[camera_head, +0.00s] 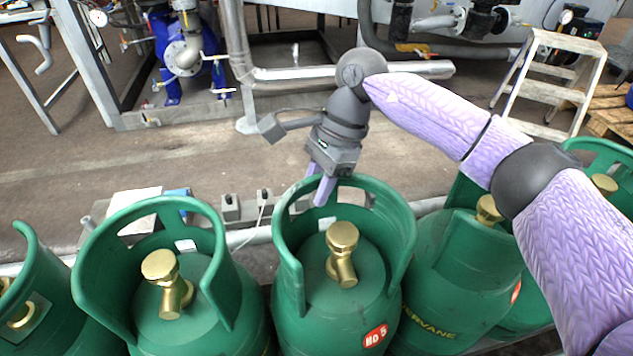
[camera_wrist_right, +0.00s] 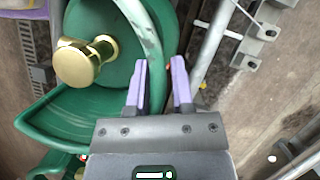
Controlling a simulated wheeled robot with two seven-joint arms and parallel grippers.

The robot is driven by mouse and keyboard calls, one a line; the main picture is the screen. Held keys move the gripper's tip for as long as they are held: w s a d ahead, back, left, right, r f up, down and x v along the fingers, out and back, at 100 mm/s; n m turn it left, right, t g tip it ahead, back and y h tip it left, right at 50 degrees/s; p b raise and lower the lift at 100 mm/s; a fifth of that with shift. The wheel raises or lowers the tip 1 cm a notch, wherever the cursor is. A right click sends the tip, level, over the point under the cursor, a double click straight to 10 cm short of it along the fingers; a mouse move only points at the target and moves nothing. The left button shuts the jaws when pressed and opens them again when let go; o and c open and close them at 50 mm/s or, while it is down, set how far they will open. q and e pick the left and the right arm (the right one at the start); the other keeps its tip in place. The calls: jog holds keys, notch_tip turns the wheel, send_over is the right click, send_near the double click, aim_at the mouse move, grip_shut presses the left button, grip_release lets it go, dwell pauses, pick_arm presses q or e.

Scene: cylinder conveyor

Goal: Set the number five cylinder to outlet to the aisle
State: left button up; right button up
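The number five cylinder (camera_head: 340,315) is green and stands upright at the front centre, with a red "NO 5" label (camera_head: 375,336) low on its front. Its brass valve (camera_head: 342,240) sits inside the green collar; the valve (camera_wrist_right: 85,62) also shows in the right wrist view. I cannot tell clearly which way its outlet faces. My right gripper (camera_head: 319,180) points down at the far rim of the collar (camera_wrist_right: 146,45). Its purple fingers are apart (camera_wrist_right: 159,88), one on each side of the rim, with a visible gap. My left gripper is not in view.
Other green cylinders stand close on the left (camera_head: 205,310) and right (camera_head: 460,270). A pipe and small grey blocks (camera_head: 230,207) run behind the row. Beyond lies open floor (camera_head: 180,160), with a blue pump (camera_head: 175,45) and a step stool (camera_head: 550,85) farther back.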

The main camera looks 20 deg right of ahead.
jog(key=shift+o, duration=0.9)
jog(key=shift+r, duration=0.2)
pick_arm(q)
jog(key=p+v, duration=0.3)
jog(key=p, duration=0.1)
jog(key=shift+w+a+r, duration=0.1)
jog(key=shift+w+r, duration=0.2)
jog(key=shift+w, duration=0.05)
pick_arm(e)
jog(key=v, duration=0.9)
jog(key=shift+d+r, duration=0.2)
jog(key=shift+d, duration=0.1)
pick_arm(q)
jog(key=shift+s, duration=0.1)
